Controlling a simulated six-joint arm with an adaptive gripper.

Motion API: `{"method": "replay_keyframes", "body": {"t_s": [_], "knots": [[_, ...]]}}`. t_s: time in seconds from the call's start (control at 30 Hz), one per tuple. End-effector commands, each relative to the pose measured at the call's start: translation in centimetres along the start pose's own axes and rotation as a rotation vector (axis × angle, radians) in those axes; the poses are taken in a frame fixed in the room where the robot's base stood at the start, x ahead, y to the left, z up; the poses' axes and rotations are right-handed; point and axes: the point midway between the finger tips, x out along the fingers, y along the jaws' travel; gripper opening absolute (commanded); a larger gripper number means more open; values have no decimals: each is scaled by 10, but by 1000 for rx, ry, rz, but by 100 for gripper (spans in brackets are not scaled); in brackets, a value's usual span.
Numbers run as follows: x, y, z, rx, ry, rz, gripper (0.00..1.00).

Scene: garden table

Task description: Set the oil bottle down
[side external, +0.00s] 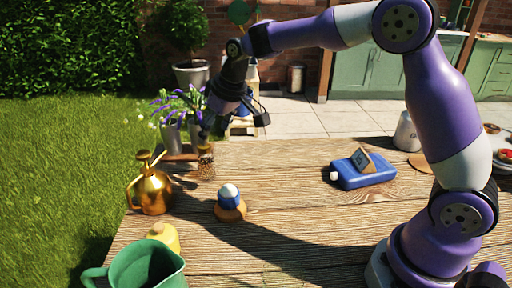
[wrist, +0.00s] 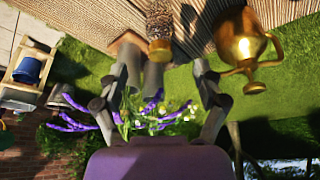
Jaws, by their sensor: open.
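My gripper (side external: 234,122) is open at the far left of the table, fingers spread and empty. In the wrist view my gripper (wrist: 156,72) also has a clear gap between its fingers. A small glass jar or bottle with speckled brown contents (side external: 206,163) stands upright on the table just below the left finger. In the wrist view this jar (wrist: 159,22) with a yellow end lies beyond the fingertips, apart from them. I cannot tell for certain which object is the oil bottle. A yellow bottle-like object (side external: 164,234) stands at the front, partly hidden by a green jug.
A blue-and-white object (side external: 230,200) and a blue flat object (side external: 363,174) are on the table. Flowers in grey pots (side external: 174,130) stand behind.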

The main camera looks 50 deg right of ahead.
Motion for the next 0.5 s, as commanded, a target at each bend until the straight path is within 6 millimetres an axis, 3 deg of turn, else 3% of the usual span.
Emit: {"method": "replay_keyframes", "body": {"t_s": [0.13, 0.23, 0.4, 0.5], "knots": [[-28, 0, 10, 10, 11, 6, 79], [-62, 0, 32, 28, 27, 17, 79], [-116, -4, 99, 74, 58, 40, 79], [-132, -6, 140, 98, 74, 52, 79]]}}
